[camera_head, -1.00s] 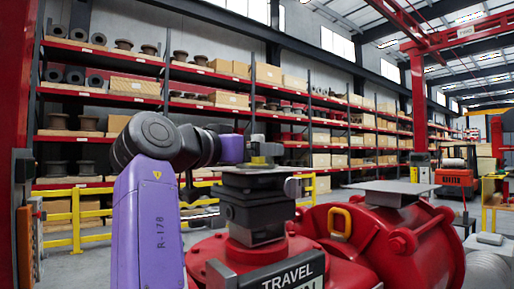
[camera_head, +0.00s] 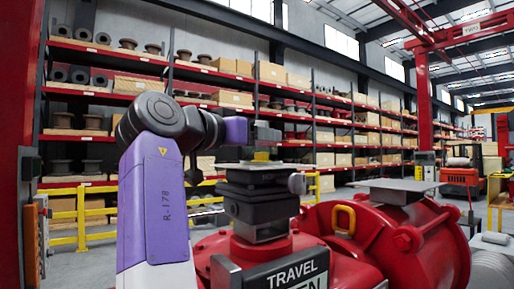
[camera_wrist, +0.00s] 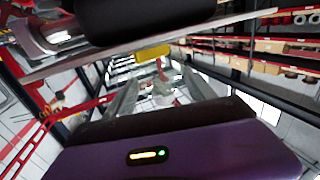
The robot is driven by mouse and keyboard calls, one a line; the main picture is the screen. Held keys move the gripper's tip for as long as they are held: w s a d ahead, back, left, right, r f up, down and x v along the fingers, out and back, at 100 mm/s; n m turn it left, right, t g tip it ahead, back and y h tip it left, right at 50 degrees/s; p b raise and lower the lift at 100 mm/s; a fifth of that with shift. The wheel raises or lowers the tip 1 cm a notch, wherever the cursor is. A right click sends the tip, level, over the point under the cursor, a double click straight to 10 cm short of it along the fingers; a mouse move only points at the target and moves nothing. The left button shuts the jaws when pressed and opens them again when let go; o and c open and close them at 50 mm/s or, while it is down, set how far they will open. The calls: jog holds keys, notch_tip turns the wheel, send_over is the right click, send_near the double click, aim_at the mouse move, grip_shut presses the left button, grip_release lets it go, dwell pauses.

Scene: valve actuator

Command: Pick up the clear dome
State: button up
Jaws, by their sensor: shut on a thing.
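My gripper (camera_head: 264,146) is above the grey plate (camera_head: 238,167) on top of the dark actuator housing (camera_head: 258,205). In the wrist view, the pale fingers of my gripper (camera_wrist: 163,88) stand on either side of a see-through shape, the clear dome (camera_wrist: 164,98), and are shut on it. The dome's outline is faint, and I cannot make it out in the head view. A yellow indicator (camera_head: 262,156) sits on the plate below the fingers; it also shows in the wrist view (camera_wrist: 152,52), seemingly apart from the dome.
The actuator stands on a large red valve body (camera_head: 425,235) with a "TRAVEL" sign (camera_head: 292,278) in front. Another grey plate (camera_head: 395,185) lies to the right. Shelves (camera_head: 230,97) and a yellow railing (camera_head: 80,215) are behind. The space above the plate is open.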

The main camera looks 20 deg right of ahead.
notch_tip(320, 180, up, 18)
jog(key=shift+f+p, duration=0.15)
jog(key=shift+p, duration=0.15)
